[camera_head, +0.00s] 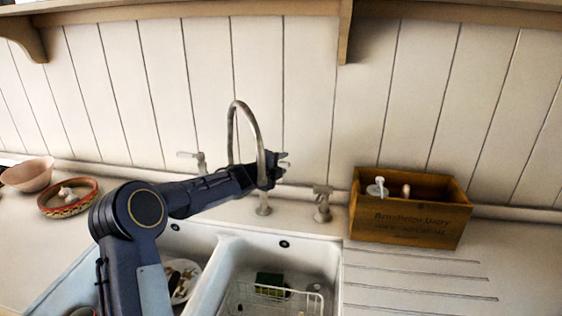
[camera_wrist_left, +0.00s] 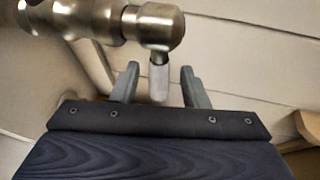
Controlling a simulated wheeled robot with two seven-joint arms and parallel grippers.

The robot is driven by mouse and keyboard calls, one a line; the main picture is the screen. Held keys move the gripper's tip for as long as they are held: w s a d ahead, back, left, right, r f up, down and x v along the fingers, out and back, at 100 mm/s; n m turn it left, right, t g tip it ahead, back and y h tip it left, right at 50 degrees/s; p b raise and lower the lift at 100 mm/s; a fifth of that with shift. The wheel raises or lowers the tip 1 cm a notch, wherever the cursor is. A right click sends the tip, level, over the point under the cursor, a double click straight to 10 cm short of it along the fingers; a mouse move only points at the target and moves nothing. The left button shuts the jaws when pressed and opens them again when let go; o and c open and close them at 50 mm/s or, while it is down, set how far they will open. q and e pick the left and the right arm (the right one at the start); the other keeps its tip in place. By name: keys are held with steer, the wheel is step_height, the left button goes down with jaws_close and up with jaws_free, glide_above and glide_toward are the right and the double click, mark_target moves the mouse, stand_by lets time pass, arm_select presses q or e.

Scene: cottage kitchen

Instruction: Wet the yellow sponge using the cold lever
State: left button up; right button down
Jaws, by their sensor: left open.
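My left gripper (camera_head: 283,164) is open and empty, beside the curved spout (camera_head: 237,113) at the back of the sink. In the left wrist view the gripper (camera_wrist_left: 160,72) has a metal tap lever (camera_wrist_left: 158,30) close by, its pale tip between the fingers; I cannot tell whether they touch. One tap (camera_head: 322,205) stands right of the spout, another (camera_head: 199,162) to its left; no hot or cold mark is readable. A dark green block (camera_head: 270,282) with a yellowish edge, possibly the sponge, lies by the wire rack. My right gripper is out of view.
A white wire rack (camera_head: 298,290) is in the right basin. A plate (camera_head: 183,278) lies in the left basin, partly behind my arm. A wooden box (camera_head: 410,222) stands on the right counter. Bowls (camera_head: 68,206) sit far left. The ridged drainer (camera_head: 420,280) is clear.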

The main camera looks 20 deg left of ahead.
arm_select(q)
steer(key=shift+w, duration=0.15)
steer(key=shift+c, duration=0.4)
jaws_close()
